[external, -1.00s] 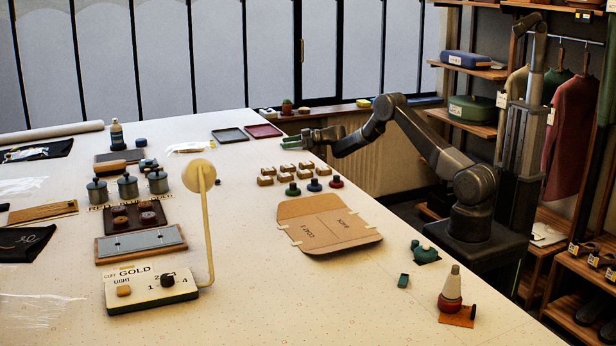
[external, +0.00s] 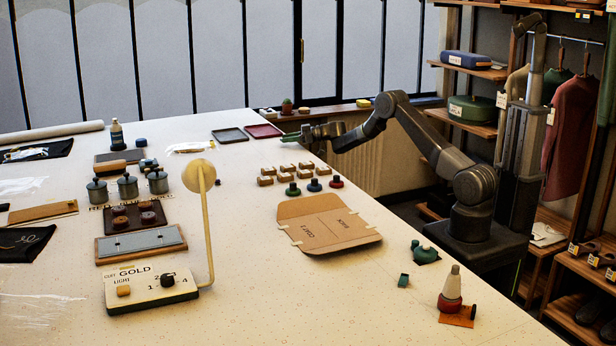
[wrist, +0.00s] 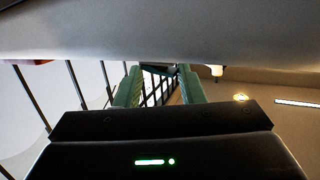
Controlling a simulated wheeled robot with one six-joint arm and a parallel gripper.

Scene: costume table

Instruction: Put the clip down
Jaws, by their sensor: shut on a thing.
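My gripper (external: 290,138) is over the far right edge of the table (external: 240,260), level and pointing left, with green fingers. In the wrist view the fingers (wrist: 158,76) come together toward the far end and are shut on a small dark thing (wrist: 160,70), taken to be the clip. Its shape is hard to make out there, and in the external view it is too small to tell from the fingers. Whether it touches the table cannot be told.
A dark red tray (external: 264,131) and a dark grey tray (external: 230,135) lie left of my gripper. Several small wooden blocks (external: 283,170) stand in front of it. The table between the grey tray and the blocks is mostly clear.

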